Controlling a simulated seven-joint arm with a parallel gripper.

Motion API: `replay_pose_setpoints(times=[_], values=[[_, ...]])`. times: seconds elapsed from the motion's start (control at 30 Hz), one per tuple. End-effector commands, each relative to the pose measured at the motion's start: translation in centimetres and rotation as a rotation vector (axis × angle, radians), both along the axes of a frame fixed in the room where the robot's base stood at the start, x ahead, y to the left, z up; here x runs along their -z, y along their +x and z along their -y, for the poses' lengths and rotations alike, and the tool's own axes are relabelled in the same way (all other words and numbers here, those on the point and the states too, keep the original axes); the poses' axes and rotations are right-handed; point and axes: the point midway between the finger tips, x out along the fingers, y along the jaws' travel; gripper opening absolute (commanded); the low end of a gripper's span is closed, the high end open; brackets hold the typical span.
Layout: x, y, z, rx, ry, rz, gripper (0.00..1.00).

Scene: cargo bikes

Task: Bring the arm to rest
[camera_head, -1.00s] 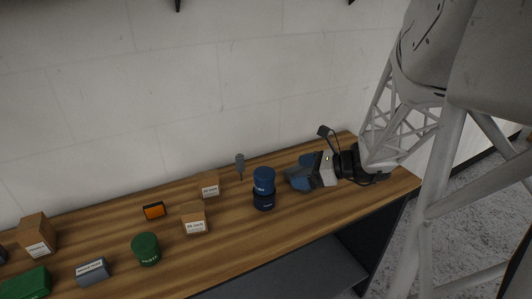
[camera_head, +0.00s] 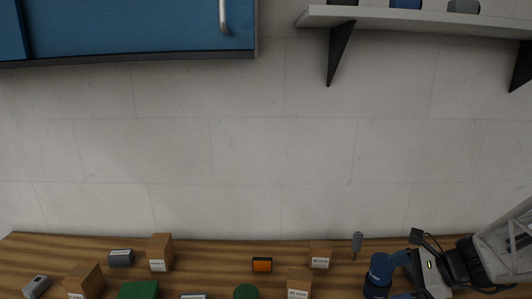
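My gripper (camera_head: 404,264) is at the lower right, low over the workbench, joined to my white arm by a black wrist. Its body is pale with blue parts toward the left. In the picture its tip meets a dark blue cylinder (camera_head: 379,268) on the bench; I cannot tell whether they touch. The finger gap does not show clearly. The arm comes in from the right edge.
The wooden workbench (camera_head: 210,257) bears cardboard boxes (camera_head: 160,252), an orange and black block (camera_head: 262,265), a grey upright tool (camera_head: 357,244) and green items (camera_head: 138,290). A blue cabinet (camera_head: 140,30) and a shelf (camera_head: 420,20) hang on the wall above.

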Motion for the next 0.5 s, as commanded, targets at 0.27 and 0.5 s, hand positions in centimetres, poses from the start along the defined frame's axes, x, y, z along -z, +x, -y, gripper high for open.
replay_pose_setpoints(times=[0.27, 0.5], values=[[-1.0, -3.0, -4.7, -0.319, -0.251, 0.079, 0.94], [-1.8, -5.6, -7.4, -0.593, -0.462, 0.163, 0.94]])
